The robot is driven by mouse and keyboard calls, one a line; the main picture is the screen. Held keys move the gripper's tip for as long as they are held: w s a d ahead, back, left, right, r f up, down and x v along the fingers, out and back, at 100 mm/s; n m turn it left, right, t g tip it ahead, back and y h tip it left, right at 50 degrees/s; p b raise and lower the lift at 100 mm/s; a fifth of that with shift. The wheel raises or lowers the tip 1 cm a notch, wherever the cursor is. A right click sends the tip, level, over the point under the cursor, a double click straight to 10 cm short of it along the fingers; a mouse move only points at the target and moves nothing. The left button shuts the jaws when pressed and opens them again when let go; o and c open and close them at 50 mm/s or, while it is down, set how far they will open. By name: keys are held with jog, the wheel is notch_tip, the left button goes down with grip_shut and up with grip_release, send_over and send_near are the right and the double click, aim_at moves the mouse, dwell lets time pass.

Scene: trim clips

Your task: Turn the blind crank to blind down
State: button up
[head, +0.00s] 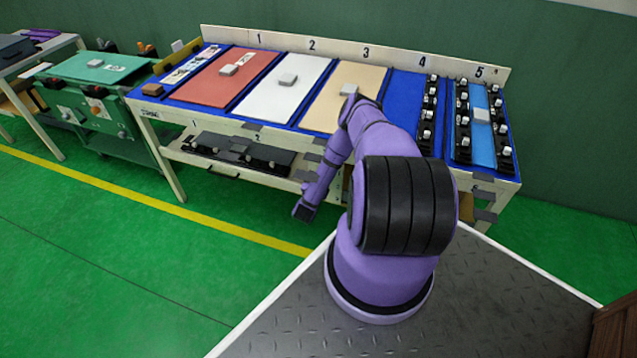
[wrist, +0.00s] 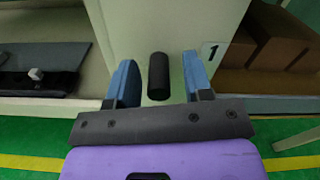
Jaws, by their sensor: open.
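In the wrist view a short, upright black cylinder (wrist: 158,88), which looks like the crank's grip, stands in front of a pale post marked 1. My gripper (wrist: 160,72) is open, with one blue finger on each side of the cylinder and a visible gap on both sides. I cannot tell whether the cylinder is fully between the fingers in depth. In the head view my gripper (head: 304,211) hangs low in front of the workbench, below its top. The crank is not distinguishable there, and I see no blind that I can make out.
The workbench (head: 150,119) carries coloured panels numbered 1 to 5. Its lower shelf holds black fixtures (head: 240,150). In the wrist view, a dark tray (wrist: 45,57) lies left and brown boxes (wrist: 275,38) right of the post. The green floor (head: 120,250) in front is clear.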

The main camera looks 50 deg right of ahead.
jog(key=v, duration=1)
jog(key=shift+s+a, duration=0.15)
jog(key=shift+a, duration=0.15)
jog(key=shift+f, duration=0.1)
dwell(0.4)
